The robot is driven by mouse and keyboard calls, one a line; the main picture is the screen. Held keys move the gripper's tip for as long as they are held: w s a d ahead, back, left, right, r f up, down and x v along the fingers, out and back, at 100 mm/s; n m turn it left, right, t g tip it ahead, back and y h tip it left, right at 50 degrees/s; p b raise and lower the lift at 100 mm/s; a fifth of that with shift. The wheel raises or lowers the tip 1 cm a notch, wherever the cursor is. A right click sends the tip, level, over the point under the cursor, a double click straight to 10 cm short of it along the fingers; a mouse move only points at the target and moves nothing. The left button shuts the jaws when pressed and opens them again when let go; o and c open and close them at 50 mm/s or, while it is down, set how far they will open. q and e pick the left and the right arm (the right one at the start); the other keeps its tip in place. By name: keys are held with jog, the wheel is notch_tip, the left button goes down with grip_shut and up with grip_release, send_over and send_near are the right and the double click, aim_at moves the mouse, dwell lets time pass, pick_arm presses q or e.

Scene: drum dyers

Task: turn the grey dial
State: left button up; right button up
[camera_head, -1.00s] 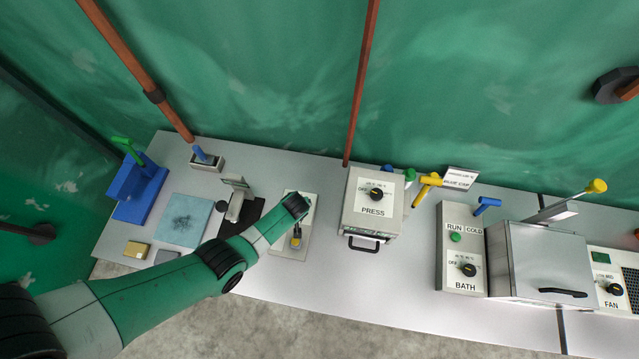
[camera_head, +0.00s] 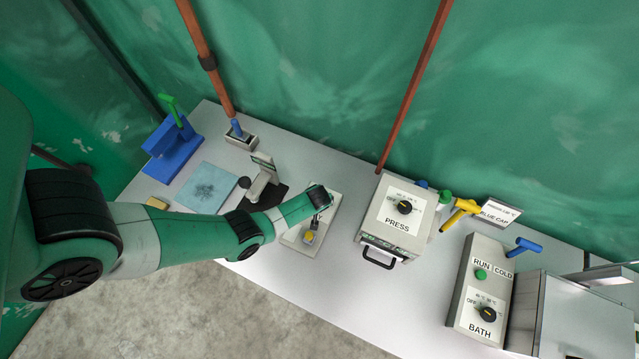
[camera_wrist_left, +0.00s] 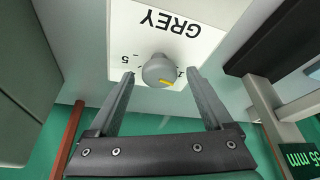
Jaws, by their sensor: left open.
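The grey dial (camera_wrist_left: 156,69) is round with a yellow mark, on a white panel (camera_wrist_left: 197,45) lettered GREY, which reads upside down in the left wrist view. The figures 5 and 1 show on either side of it. My left gripper (camera_wrist_left: 160,74) is open, with one fingertip on each side of the dial and a visible gap to each. In the head view the panel (camera_head: 291,238) lies on the table, with my left gripper (camera_head: 315,216) over it. The fingers partly hide the panel there. My right gripper is not in view.
The press box (camera_head: 384,240) stands right of the panel, and the bath box (camera_head: 469,307) farther right. A grey stand (camera_head: 260,180) on a black base is close to the left. A pale blue mat (camera_head: 207,187) and blue holder (camera_head: 174,150) are farther left.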

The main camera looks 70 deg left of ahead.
pick_arm(q)
grip_shut()
jog(key=shift+m, duration=0.4)
jog(key=m, duration=0.1)
jog(key=m+t+h+p, duration=0.1)
jog(key=m, duration=0.1)
jog(key=shift+s+a+m, duration=0.1)
jog(key=shift+s+m, duration=0.05)
jog(key=shift+m, duration=0.15)
jog(key=m+t+h, duration=0.1)
jog(key=m, duration=0.2)
jog(key=shift+m, duration=0.3)
jog(key=m, duration=0.1)
jog(key=m+h, duration=0.1)
jog(key=m, duration=0.1)
jog(key=shift+a+m+t+b, duration=0.2)
jog(key=shift+m+t+b, duration=0.1)
jog(key=shift+t+b, duration=0.1)
jog(key=shift+m+h, duration=1.1)
jog(key=shift+m, duration=1.1)
